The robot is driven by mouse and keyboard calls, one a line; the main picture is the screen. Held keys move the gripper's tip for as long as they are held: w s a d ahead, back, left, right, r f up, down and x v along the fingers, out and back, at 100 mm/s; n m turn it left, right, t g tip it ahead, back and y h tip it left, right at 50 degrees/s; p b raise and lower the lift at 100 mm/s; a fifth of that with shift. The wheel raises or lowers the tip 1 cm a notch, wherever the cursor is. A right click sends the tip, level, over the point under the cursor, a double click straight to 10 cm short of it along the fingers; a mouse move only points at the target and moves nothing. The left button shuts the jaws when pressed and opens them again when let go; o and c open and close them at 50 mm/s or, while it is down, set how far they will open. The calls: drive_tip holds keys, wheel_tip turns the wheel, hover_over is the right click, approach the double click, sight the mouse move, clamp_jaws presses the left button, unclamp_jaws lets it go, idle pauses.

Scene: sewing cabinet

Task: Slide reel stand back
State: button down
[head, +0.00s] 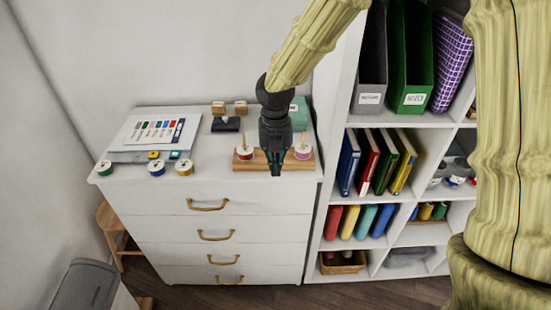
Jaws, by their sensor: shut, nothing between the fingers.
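The reel stand (296,167) is a light wooden board with upright pegs, lying on top of the white cabinet near its front right edge. A reel with red thread (245,153) sits on its left peg and a reel with pink thread (302,152) on its right peg. My gripper (277,170) points down in front of the middle of the stand and hides that part. Its fingers are shut and empty. I cannot tell whether they touch the stand.
The white cabinet (210,188) also bears a colour card on a stack (150,132), several loose reels (156,167) along the front left, a dark block with wooden stamps (226,124) and a green box (299,117) behind. A tall white shelf (334,150) stands close on the right.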

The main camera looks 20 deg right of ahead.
sight(275, 178)
wheel_tip(275, 178, down, 7)
drive_tip(key=shift+f+p, duration=0.1)
drive_tip(key=shift+p, duration=0.6)
drive_tip(key=shift+w+d+p, duration=0.25)
drive_tip(key=shift+w+p, duration=0.15)
drive_tip(key=shift+w, duration=0.6)
drive_tip(key=shift+w+d+p, duration=0.2)
drive_tip(key=shift+w+p, duration=0.2)
drive_tip(key=shift+w, duration=0.55)
drive_tip(key=w, duration=0.3)
drive_tip(key=w+d+p, duration=0.1)
drive_tip(key=w, duration=0.2)
drive_tip(key=w+d+p, duration=0.1)
drive_tip(key=w, duration=0.2)
drive_tip(key=shift+w+d, duration=0.25)
drive_tip(key=shift+w, duration=0.1)
